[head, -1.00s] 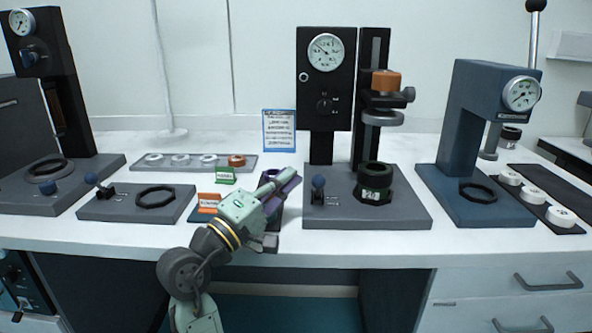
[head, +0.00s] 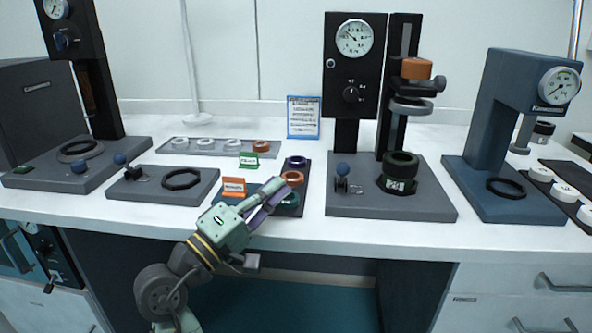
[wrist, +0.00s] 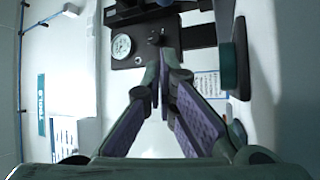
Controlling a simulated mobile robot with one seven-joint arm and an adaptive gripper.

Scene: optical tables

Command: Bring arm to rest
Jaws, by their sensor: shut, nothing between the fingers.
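My gripper (head: 281,191) is at the front edge of the table in the head view, low and left of the middle. Its purple-padded fingers point up and to the right, over the front of a small dark tray (head: 303,172). In the wrist view the two fingers (wrist: 168,62) meet at their tips, with nothing between them. My arm reaches up from below the table's front edge, bent at the elbow. The fingers hide part of the small tray and of a ring on it.
A flat base with a black ring (head: 165,188) lies left. Drawers (head: 500,290) are below.

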